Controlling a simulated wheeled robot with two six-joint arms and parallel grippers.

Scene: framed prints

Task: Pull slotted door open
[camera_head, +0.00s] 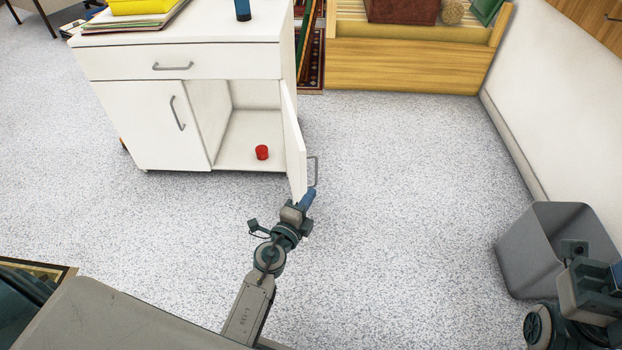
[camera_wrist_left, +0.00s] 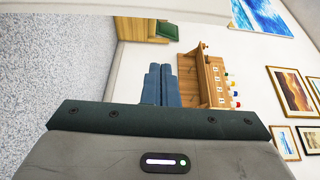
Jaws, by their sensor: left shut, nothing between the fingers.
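A white cabinet (camera_head: 186,61) stands at the upper left in the head view. Its right door (camera_head: 294,145) is swung wide open toward me, seen nearly edge-on, with a grey bar handle (camera_head: 315,171) on its right-hand face. I see no slots on it. My left gripper (camera_head: 308,197) is at the door's lower front end, below the handle; I cannot tell whether it touches the door. Its blue fingers (camera_wrist_left: 160,85) are together and empty in the left wrist view. My right gripper (camera_head: 616,275) is only partly in view at the right edge, fingers unclear.
A red cup-like object (camera_head: 262,152) sits inside the open compartment. The left door (camera_head: 153,124) and drawer (camera_head: 180,66) are shut. A grey bin (camera_head: 540,245) stands at the right. A wooden crate (camera_head: 408,66) is behind. Speckled floor right of the door is clear.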

